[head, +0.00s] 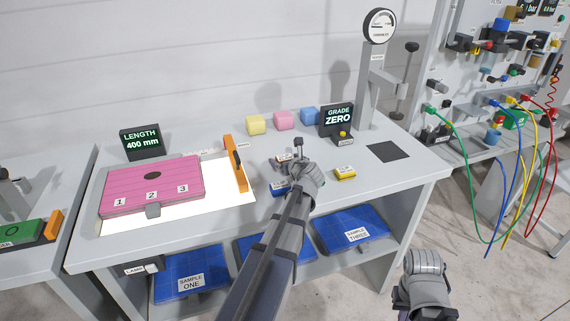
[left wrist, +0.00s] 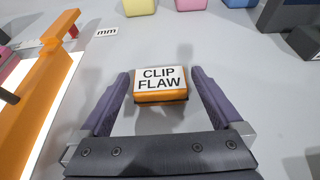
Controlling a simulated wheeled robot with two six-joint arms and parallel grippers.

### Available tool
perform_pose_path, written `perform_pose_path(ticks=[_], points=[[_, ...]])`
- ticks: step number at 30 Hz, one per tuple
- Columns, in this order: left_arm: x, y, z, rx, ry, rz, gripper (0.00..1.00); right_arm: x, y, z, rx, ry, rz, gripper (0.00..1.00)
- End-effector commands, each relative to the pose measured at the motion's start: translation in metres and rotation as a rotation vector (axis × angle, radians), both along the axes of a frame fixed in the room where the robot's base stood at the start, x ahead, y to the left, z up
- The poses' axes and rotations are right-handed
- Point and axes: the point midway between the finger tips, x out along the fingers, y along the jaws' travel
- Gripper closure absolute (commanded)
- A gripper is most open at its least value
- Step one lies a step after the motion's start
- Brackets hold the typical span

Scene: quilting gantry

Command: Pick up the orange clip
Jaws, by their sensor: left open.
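The orange clip (left wrist: 161,97) lies on the grey tabletop, its white label reading "CLIP FLAW". In the left wrist view it sits between the fingertips of my left gripper (left wrist: 160,84), which is open, with one finger on each side and a small gap at each. In the head view my left gripper (head: 297,160) is over the bench, and the clip (head: 282,158) shows only in part beside it.
A blue clip (head: 279,187) and a yellow clip (head: 345,174) lie close by. An orange-edged ruler (head: 236,165) and pink pad (head: 150,180) on a lit panel are to the left. Coloured blocks (head: 283,120) and a "GRADE ZERO" display (head: 337,119) stand behind.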

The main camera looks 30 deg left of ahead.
Motion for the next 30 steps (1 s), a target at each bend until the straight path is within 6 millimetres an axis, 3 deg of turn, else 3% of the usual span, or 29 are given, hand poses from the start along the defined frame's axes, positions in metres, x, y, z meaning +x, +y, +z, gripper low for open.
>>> perform_pose_path(ticks=[3,24,30], points=[[-0.0005,-0.0005,0.0007,0.000,0.000,0.000,0.02,0.0000,0.0000,0.0007,0.000,0.000,0.000,1.00],[-0.0006,-0.0007,0.0007,0.000,0.000,0.000,0.80,0.0000,0.0000,0.0007,0.000,0.000,0.000,1.00],[-0.0006,-0.0007,0.0009,0.000,0.000,0.000,0.80,0.0000,0.0000,0.0009,0.000,0.000,0.000,1.00]])
